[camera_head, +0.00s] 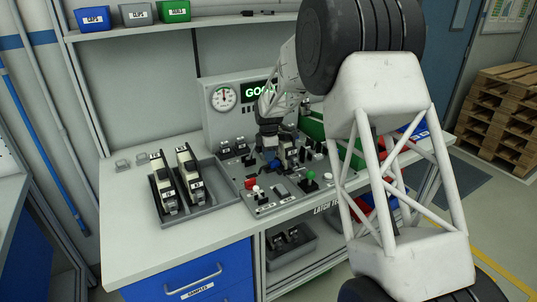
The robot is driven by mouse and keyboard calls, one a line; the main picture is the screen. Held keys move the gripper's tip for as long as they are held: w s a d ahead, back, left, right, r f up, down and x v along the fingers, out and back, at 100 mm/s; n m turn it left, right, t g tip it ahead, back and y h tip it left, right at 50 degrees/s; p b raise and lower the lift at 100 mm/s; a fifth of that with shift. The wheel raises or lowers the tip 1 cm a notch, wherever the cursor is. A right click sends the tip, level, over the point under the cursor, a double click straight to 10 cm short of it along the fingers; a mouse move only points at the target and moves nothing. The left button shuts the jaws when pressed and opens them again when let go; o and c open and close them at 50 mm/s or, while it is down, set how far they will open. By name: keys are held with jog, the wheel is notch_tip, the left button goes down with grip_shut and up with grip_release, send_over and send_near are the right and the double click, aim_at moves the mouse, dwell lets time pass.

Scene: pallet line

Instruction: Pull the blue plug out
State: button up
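A small blue part (272,163), which looks like the blue plug, shows on the grey test panel (265,208) on the bench. My gripper (277,148) points down over the panel, right at or just above the blue part. The fingertips are small and dark and blend with black and white parts behind them. I cannot tell whether they touch the blue part or are open or shut.
A grey tray (205,212) with two black-and-white devices stands to the left. A gauge (224,97) and a lit display (258,92) stand behind. The bench's left front is clear.

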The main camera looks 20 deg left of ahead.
grip_shut()
jog(key=shift+s+a, duration=1.05)
jog(key=o, duration=0.7)
grip_release()
jog(key=shift+a, duration=0.1)
jog(key=shift+r, duration=3.9)
